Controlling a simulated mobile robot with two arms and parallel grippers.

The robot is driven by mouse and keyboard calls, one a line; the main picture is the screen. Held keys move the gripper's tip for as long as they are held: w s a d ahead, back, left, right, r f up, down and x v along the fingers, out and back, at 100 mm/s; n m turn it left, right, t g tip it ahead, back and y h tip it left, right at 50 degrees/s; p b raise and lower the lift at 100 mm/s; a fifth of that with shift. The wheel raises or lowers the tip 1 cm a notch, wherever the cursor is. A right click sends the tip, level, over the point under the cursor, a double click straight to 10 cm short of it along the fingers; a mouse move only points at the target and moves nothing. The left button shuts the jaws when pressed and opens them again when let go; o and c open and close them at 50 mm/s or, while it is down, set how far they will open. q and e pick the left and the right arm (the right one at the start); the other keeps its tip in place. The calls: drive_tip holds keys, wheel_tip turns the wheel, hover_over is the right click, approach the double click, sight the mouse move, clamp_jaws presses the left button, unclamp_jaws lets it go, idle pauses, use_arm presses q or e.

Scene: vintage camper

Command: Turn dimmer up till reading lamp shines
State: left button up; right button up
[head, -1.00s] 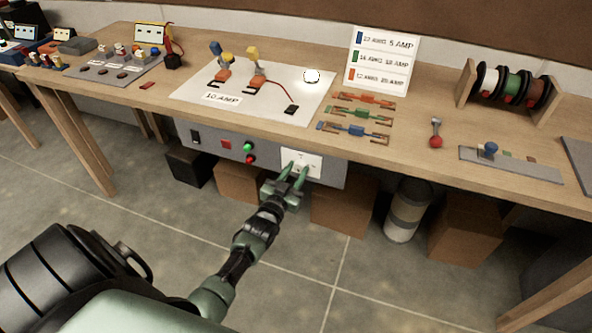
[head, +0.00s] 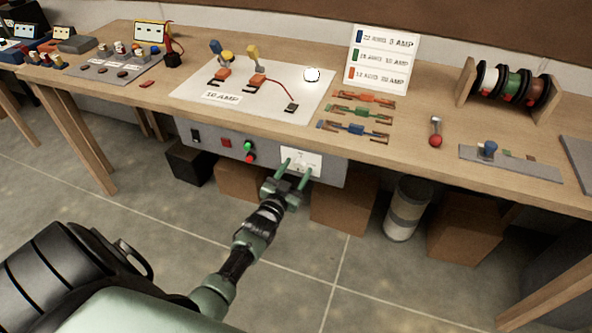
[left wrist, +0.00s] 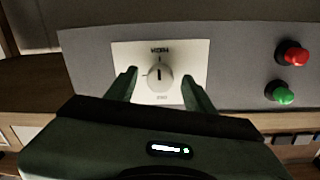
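The dimmer is a round pale knob (left wrist: 159,75) with a dark pointer line, on a white plate (left wrist: 192,57) on the grey front panel. In the head view the same plate (head: 301,162) sits below the bench top. My left gripper (head: 298,168) is in front of the plate. In the left wrist view its fingers (left wrist: 160,85) are spread either side of the knob, with gaps, so it is open and empty. A round white lamp (head: 311,75) on the white board looks bright. My right gripper is not in view.
The panel also has a green button (head: 248,147), a red button (head: 249,158) and switches. The bench top (head: 410,160) holds wire pieces, a sign (head: 382,60) and a spool rack (head: 512,85). Boxes and a bin (head: 408,208) stand below.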

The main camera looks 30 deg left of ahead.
use_arm(q)
drive_tip(key=s+d, duration=0.1)
drive_tip(key=s, duration=0.6)
drive_tip(key=shift+s+d, duration=0.2)
drive_tip(key=shift+s, duration=0.15)
drive_tip(key=s+d+f+g+h, duration=0.1)
drive_tip(key=s+d+f+g, duration=0.3)
drive_tip(key=f, duration=0.5)
drive_tip(key=s+d+f+g+h, duration=0.1)
drive_tip(key=s+d+f, duration=0.1)
drive_tip(key=s+f, duration=0.5)
drive_tip(key=s+d+f+g+h, duration=0.1)
drive_tip(key=s+d+f+g, duration=0.15)
drive_tip(key=f, duration=0.95)
drive_tip(key=s+d+f+g, duration=0.1)
drive_tip(key=s+f+g, duration=0.2)
drive_tip(key=s, duration=0.7)
drive_tip(key=s+d+f+m+g, duration=0.1)
drive_tip(key=s+f+g, duration=0.2)
drive_tip(key=s+f, duration=0.4)
drive_tip(key=s+d+f+m+g, duration=0.1)
drive_tip(key=s+f, duration=0.4)
drive_tip(key=s, duration=0.9)
drive_tip(key=shift+s+d+g, duration=0.15)
drive_tip(key=shift+d+g, duration=0.45)
drive_tip(key=shift+g, duration=0.55)
